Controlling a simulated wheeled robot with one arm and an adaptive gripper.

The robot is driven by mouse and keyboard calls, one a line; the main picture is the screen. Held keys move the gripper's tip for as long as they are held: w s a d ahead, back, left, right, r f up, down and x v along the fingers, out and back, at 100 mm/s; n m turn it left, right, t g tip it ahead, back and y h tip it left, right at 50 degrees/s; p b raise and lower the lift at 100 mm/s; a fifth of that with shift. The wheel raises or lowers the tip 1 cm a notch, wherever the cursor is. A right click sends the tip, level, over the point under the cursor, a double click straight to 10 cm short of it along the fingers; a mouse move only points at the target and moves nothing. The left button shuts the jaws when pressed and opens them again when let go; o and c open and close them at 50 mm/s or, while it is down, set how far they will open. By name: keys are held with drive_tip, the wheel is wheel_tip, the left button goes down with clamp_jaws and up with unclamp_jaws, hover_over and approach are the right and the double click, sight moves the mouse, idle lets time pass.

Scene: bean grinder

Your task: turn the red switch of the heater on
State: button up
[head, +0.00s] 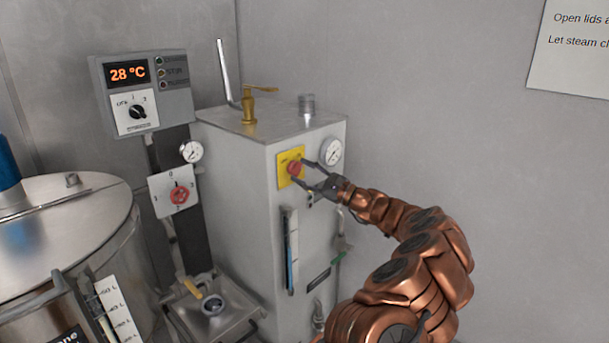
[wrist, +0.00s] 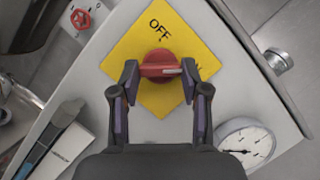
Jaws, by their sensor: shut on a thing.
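The heater (head: 232,160) is a pale grey metal cabinet in the middle of the head view. A yellow plate (head: 283,159) on its front carries the red switch (head: 294,168). In the wrist view the red switch (wrist: 158,58) sits on the yellow plate (wrist: 155,100). "OFF" reads above the switch; lettering at the right is partly hidden by a finger. The knob's bar lies roughly level in that view, its white mark pointing right. My gripper (head: 298,172) is shut on the switch, with one fingertip at each end of the bar in the wrist view (wrist: 160,69).
A round gauge (head: 330,151) is close beside the switch, near my fingers. A brass lever valve (head: 250,105) stands on the heater top. A control box (head: 145,92) reading 28 °C, a red valve knob (head: 180,195) and a steel vessel (head: 70,220) are left.

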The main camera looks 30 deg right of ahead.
drive_tip(key=shift+m, duration=0.3)
drive_tip(key=o, duration=1.1)
drive_tip(key=shift+o, duration=0.2)
drive_tip(key=v, duration=1.2)
drive_tip(key=shift+a, duration=0.15)
